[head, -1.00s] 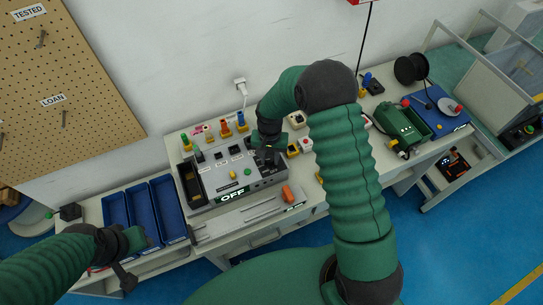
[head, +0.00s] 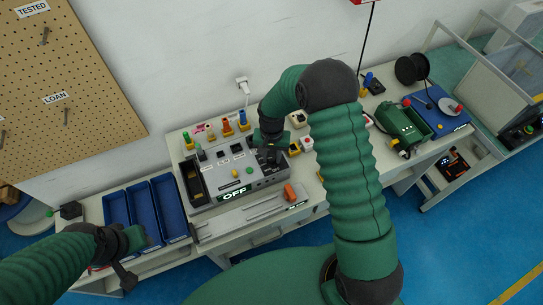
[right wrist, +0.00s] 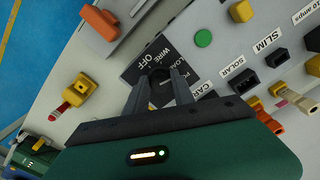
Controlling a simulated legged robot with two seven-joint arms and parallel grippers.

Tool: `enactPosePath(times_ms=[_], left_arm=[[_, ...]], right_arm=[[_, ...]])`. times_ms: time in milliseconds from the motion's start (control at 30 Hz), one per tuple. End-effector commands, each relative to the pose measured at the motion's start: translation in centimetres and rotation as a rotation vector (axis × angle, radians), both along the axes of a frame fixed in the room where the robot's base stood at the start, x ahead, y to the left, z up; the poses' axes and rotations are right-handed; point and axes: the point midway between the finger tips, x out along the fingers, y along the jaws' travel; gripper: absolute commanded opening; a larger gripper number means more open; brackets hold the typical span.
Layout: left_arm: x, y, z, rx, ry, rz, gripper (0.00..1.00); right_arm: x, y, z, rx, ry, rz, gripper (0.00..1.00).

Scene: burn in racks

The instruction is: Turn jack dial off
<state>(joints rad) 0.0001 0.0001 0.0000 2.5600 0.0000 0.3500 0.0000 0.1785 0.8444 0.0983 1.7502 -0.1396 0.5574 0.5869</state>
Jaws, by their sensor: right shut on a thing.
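The dial stands on a black plate (right wrist: 142,66) whose visible print reads WIRE and OFF. My left gripper (head: 126,270) hangs over the bench's left front edge; its fingers are too small to read.
Blue bins (head: 117,210) stand left of the panel. An orange block (right wrist: 100,22) is close to my right gripper, as is a yellow knob (right wrist: 241,11). A green machine (head: 404,123) and a black reel (head: 411,69) stand farther right on the bench.

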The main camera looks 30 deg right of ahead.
Motion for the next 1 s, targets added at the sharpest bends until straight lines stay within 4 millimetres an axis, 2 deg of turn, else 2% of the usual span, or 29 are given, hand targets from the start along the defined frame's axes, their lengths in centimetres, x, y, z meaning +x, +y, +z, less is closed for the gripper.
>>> enactPosePath(times_ms=[33,367,400,567,867,1000], left_arm=[[0.0,0.0,0.0,0.000,0.000,0.000,0.39],[0.0,0.0,0.0,0.000,0.000,0.000,0.39],[0.0,0.0,0.0,0.000,0.000,0.000,0.39],[0.0,0.0,0.0,0.000,0.000,0.000,0.39],[0.0,0.0,0.0,0.000,0.000,0.000,0.39],[0.0,0.0,-0.3,0.000,0.000,0.000,0.39]], right_arm=[[0.6,-0.1,0.3,-0.002,-0.018,0.000,0.00],[0.6,-0.2,0.3,-0.003,-0.019,-0.001,0.00],[0.6,-0.2,0.3,-0.003,-0.019,-0.001,0.32],[0.4,-0.1,0.3,-0.002,-0.013,0.000,0.52],[0.2,0.0,0.4,-0.001,-0.009,0.000,0.52],[0.3,-0.1,2.0,-0.002,-0.012,0.000,0.52]])
